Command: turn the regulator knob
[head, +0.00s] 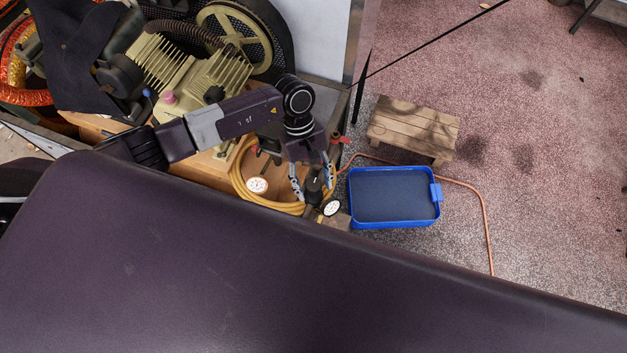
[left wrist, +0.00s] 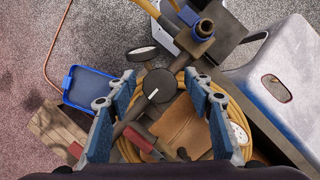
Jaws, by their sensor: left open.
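The regulator knob (left wrist: 158,86) is a dark round knob with a short white mark on its face. In the left wrist view it lies between the fingertips of my left gripper (left wrist: 160,80), with a visible gap on each side. In the head view my left gripper (head: 313,188) points down with its fingers apart, on either side of the dark knob (head: 314,187). The gripper is open and holds nothing. My right gripper is in neither view.
A white-faced gauge (head: 330,208) is close to the fingertips; another gauge (head: 257,185) is further left. A coiled yellow hose (head: 240,170) surrounds the area. The compressor (head: 190,70) stands behind my arm. A blue tray (head: 393,195) and wooden stool (head: 413,128) are to the right.

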